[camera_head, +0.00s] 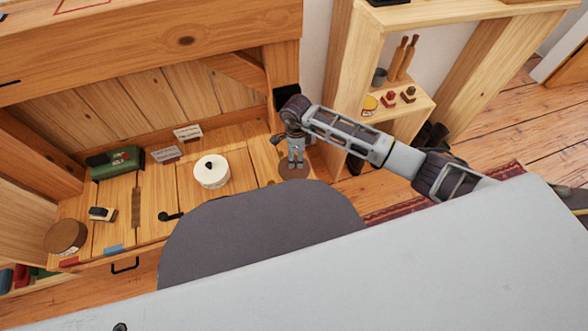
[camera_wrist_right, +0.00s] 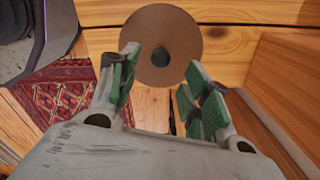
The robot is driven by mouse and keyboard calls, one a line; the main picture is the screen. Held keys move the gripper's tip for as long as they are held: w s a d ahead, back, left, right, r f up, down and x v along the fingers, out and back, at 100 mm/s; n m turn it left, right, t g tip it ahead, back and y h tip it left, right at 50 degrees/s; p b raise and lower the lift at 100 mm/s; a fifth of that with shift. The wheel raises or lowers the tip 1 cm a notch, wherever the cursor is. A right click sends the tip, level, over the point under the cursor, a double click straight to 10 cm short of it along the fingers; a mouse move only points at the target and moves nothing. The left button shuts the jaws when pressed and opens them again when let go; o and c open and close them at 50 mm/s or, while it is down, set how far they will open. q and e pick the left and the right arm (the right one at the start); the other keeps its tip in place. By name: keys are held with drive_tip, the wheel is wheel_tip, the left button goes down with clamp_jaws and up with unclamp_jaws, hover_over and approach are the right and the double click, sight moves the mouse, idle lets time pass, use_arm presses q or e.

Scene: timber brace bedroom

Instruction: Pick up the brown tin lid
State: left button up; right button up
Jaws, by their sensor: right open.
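The brown tin lid (camera_head: 290,175) is a flat brown disc at the right end of the desk's wooden surface. The right wrist view shows it whole, with a dark round knob (camera_wrist_right: 161,57) in its middle and the disc (camera_wrist_right: 180,30) ahead of the fingers. My right gripper (camera_head: 295,160) is above the lid in the head view and hides part of it. In the wrist view the right gripper's (camera_wrist_right: 158,88) green-padded fingers are apart, with nothing between them. The lid lies beyond the fingertips, and I cannot tell the exact gap. My left gripper is not in view.
A white round tin (camera_head: 211,176) with a dark knob stands left of the lid. A dark pipe (camera_head: 170,216), green box (camera_head: 118,163), small cards (camera_head: 187,133) and round brown tin (camera_head: 65,236) are further left. A wooden shelf (camera_head: 412,103) rises at right.

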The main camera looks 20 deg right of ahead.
idle(0.4)
drive_tip(key=shift+a+f+b, duration=0.2)
drive_tip(key=shift+f+b, duration=0.45)
drive_tip(key=shift+f, duration=0.45)
drive_tip(key=shift+a+f+b, duration=0.1)
drive_tip(key=shift+f+b, duration=0.3)
drive_tip(key=shift+f, duration=0.25)
drive_tip(key=shift+f+b, duration=0.35)
drive_tip(key=shift+f, duration=0.5)
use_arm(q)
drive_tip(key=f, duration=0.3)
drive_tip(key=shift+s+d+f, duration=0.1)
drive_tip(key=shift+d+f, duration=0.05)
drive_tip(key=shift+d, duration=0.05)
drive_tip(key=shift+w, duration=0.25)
